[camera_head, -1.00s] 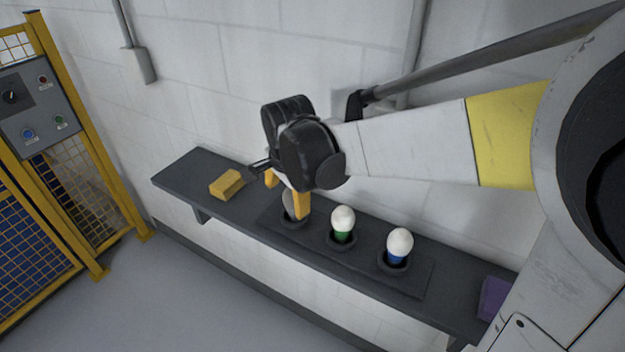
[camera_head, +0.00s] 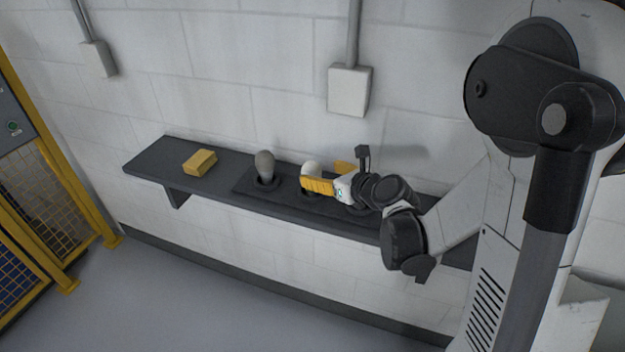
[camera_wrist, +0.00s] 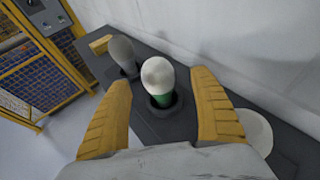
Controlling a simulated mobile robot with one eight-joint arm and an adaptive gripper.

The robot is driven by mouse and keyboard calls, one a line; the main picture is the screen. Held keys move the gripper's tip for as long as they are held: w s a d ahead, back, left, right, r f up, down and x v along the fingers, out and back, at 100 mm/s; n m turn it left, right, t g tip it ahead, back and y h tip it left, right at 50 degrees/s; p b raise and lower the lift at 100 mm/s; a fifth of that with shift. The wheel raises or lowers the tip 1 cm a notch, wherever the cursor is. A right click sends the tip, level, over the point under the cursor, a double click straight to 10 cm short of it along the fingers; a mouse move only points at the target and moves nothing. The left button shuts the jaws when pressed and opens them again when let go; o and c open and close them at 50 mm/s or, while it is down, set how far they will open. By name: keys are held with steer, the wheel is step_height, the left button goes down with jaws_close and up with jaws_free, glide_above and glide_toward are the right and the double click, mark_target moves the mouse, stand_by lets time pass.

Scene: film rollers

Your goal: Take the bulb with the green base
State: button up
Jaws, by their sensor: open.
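The bulb with the green base (camera_wrist: 158,80) stands in a round dark holder, white on top with green below. It sits between and just beyond the two yellow fingers of my gripper (camera_wrist: 160,112) in the wrist view. In the head view the white bulb top (camera_head: 312,168) shows, its base hidden behind a finger. My gripper (camera_head: 330,177) is open around the bulb's side of the shelf, and no contact shows. A grey bulb (camera_head: 265,163) stands in the holder to the left; it also shows in the wrist view (camera_wrist: 122,52).
The dark shelf (camera_head: 150,165) runs along the white wall. A yellow block (camera_head: 200,162) lies on its left part. A white round thing (camera_wrist: 254,132) is partly hidden beside the right finger. A yellow mesh fence (camera_head: 30,215) stands at left.

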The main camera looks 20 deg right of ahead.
steer(key=b+x, duration=0.1)
steer(key=x, duration=0.4)
steer(key=shift+a, duration=0.25)
steer(key=c, duration=1.3)
